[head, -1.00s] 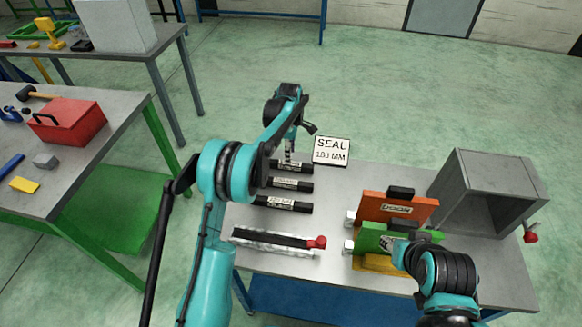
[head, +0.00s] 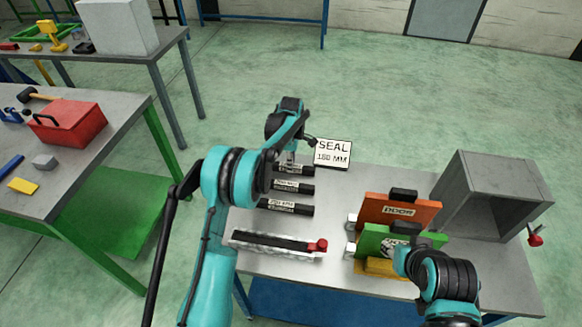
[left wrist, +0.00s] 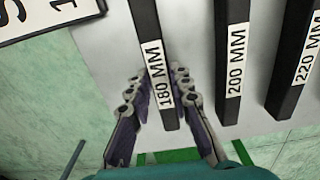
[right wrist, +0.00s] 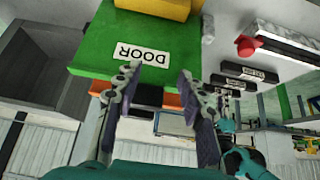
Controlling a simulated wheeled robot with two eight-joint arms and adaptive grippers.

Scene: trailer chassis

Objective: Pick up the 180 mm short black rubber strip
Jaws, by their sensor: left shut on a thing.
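The short black rubber strip with a white "180 MM" label (left wrist: 158,72) lies on the bench, and in the head view it is the farthest of the three strips (head: 294,170). My left gripper (left wrist: 160,88) has its two fingers on either side of this strip, near its label, and is shut on it. In the head view the left gripper (head: 290,158) is partly covered by its own arm. My right gripper (right wrist: 158,82) has its fingers spread apart, close to the green "DOOR" panel (right wrist: 130,50); it holds nothing that I can make out.
The 200 mm strip (left wrist: 236,65) and 220 mm strip (left wrist: 297,60) lie parallel beside it. A channel with a red knob (head: 275,243), an orange panel (head: 385,212) and a grey box (head: 490,195) share the bench.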

